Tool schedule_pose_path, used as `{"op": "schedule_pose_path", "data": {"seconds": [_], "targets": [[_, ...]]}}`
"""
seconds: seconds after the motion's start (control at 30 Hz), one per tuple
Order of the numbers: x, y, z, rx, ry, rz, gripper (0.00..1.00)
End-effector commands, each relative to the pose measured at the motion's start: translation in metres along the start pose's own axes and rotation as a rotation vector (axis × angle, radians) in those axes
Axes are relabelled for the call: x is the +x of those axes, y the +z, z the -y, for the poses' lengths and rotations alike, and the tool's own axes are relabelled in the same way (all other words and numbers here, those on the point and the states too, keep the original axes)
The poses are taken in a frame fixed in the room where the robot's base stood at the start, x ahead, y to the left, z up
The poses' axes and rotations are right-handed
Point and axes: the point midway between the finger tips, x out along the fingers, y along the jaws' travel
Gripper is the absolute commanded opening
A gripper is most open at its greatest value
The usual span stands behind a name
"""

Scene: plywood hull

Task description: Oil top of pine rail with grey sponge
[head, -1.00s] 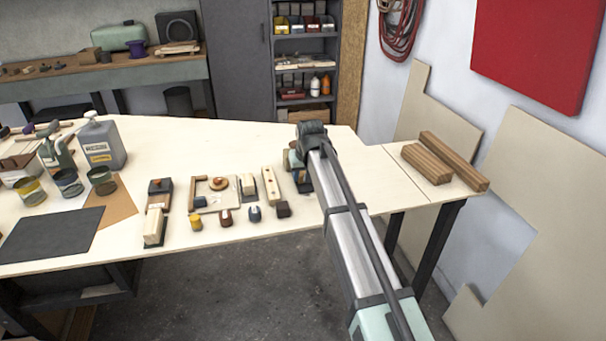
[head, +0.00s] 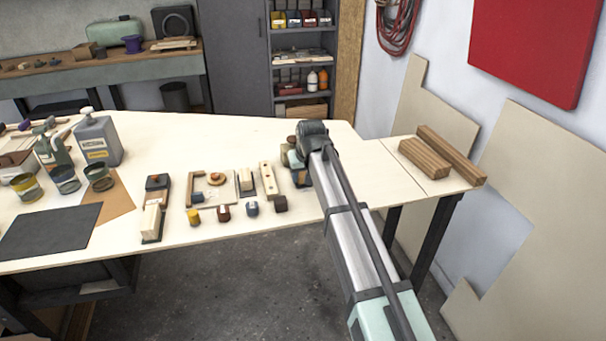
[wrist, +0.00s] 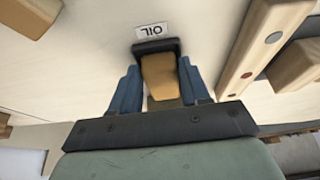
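My gripper (wrist: 161,80) points down at the bench, one blue finger on each side of a tan block (wrist: 160,75) with a dark grey edge at its far end. That may be the grey sponge on its handle. The fingers sit very close to the block; whether they grip it is unclear. In the head view the arm mostly hides the gripper (head: 297,160). Two brown wooden bars, one short (head: 424,160) and one long (head: 452,155), lie at the bench's right end; I cannot tell which is the pine rail.
A wooden strip with round dots (head: 267,180) lies close beside my gripper and also in the wrist view (wrist: 258,60). Small coloured blocks (head: 223,212), sanding blocks (head: 151,221), open tins (head: 66,180) and bottles (head: 98,143) stand further left. Bench between gripper and bars is clear.

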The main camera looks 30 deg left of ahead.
Motion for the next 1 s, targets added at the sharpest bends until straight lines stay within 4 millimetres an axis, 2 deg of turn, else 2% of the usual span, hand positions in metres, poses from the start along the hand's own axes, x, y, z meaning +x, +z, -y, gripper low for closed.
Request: {"op": "schedule_pose_path", "data": {"seconds": [0.03,0.23,0.57,0.77,1.0], "targets": [[0.0,0.0,0.0,0.0,0.0,0.0,0.51],[0.0,0.0,0.0,0.0,0.0,0.0,0.69],[-0.004,0.0,0.0,0.0,0.0,-0.001,0.69],[-0.027,0.0,0.0,0.0,0.0,-0.003,0.69],[-0.071,0.0,0.0,0.0,0.0,-0.002,0.69]]}}
